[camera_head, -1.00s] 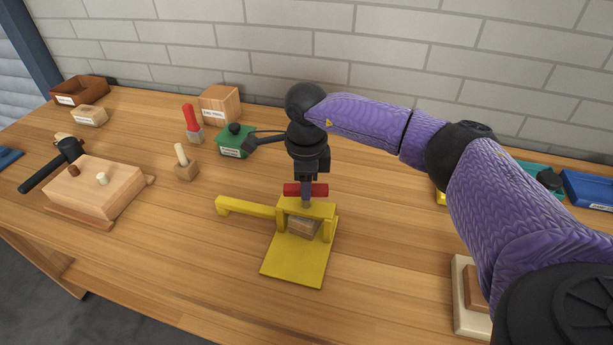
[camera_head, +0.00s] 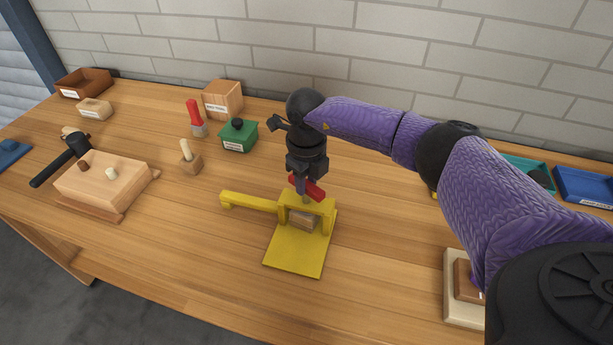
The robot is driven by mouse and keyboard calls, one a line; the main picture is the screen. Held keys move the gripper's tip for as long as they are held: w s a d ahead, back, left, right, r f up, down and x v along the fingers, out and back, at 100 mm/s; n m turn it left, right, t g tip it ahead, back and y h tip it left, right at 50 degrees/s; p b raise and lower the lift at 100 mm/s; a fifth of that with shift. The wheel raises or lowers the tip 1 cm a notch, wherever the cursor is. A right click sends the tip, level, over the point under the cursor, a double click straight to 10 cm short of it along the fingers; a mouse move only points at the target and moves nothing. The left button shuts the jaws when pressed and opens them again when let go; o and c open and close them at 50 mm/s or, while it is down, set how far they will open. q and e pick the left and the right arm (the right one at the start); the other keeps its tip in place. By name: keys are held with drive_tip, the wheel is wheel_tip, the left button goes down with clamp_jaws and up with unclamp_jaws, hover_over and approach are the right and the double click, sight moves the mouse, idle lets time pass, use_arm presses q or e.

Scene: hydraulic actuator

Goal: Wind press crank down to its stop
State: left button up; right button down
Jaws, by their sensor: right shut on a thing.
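The yellow press (camera_head: 296,256) stands on the table at the middle of the head view, with a long yellow bar reaching left. A small wooden block (camera_head: 303,219) sits under its yellow bridge. The red crank (camera_head: 314,191) is on top of the press, turned at a slant. My right gripper (camera_head: 302,183) points down from above and is shut on the crank. The gripper hides part of the crank and its screw. My left gripper is not in view.
Left of the press are a peg block (camera_head: 190,160), a red-handled tool (camera_head: 195,118), a green box (camera_head: 239,137), a wooden box (camera_head: 100,186) and a mallet (camera_head: 62,160). Blue (camera_head: 585,184) and teal trays lie at the right. The table front of the press is clear.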

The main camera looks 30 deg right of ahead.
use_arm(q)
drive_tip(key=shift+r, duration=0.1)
use_arm(e)
drive_tip(key=shift+r, duration=0.1)
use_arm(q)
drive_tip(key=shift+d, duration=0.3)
use_arm(e)
drive_tip(key=shift+c, duration=2.2)
unclamp_jaws()
wheel_tip(320, 180, up, 9)
drive_tip(key=shift+f+p, duration=0.1)
drive_tip(key=shift+p, duration=0.5)
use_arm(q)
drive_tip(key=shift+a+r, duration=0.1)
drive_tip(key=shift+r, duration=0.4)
use_arm(e)
drive_tip(key=shift+r, duration=0.5)
